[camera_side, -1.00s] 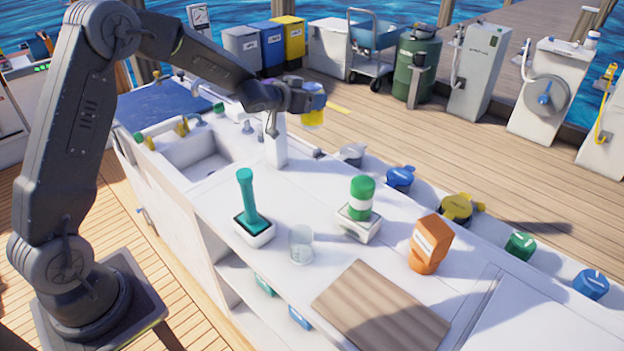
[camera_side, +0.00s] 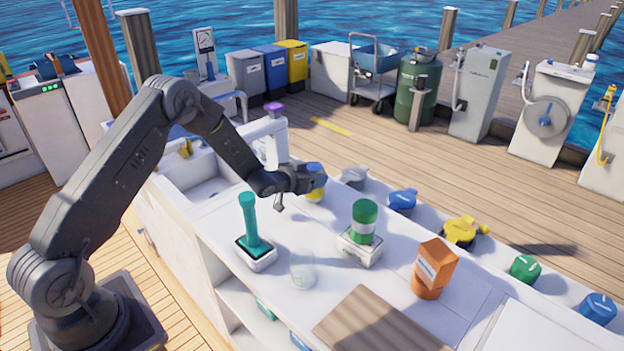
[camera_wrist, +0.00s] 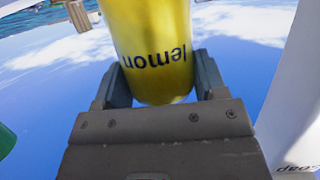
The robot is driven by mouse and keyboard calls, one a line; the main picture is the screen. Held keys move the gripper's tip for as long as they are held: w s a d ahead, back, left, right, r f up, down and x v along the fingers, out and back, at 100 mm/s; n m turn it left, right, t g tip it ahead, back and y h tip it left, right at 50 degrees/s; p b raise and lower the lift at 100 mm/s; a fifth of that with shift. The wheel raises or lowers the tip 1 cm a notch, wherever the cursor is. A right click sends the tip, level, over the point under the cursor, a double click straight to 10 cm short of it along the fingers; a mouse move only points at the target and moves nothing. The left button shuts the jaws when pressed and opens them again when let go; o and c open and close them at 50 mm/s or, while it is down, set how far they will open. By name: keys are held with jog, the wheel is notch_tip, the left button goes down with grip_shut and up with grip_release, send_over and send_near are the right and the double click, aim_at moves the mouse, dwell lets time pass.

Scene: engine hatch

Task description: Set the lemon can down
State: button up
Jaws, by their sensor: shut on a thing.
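The lemon can (camera_wrist: 152,50) is yellow with dark "lemon" lettering, upside down in the wrist view. It sits between the two fingers of my gripper (camera_wrist: 155,85), which is shut on it. In the side view the can (camera_side: 315,190) shows yellow with a blue top, at the end of my gripper (camera_side: 308,180). It is over the far edge of the white counter (camera_side: 215,213). I cannot tell whether its base touches the counter.
A white soap dispenser (camera_side: 268,140) with a purple top stands close by. A green and white can (camera_side: 363,220) in a holder, a teal-handled brush (camera_side: 250,225), a clear glass (camera_side: 303,270) and an orange bottle (camera_side: 432,270) stand nearer the front.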

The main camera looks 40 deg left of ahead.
jog(key=shift+f, duration=0.5)
jog(key=shift+f, duration=0.15)
jog(key=o, duration=1.2)
jog(key=shift+f, duration=0.1)
jog(key=shift+o, duration=0.2)
jog(key=shift+s+r, duration=0.1)
jog(key=shift+r, duration=0.15)
jog(key=v, duration=1.1)
jog(key=shift+s, duration=0.4)
jog(key=shift+r, duration=0.1)
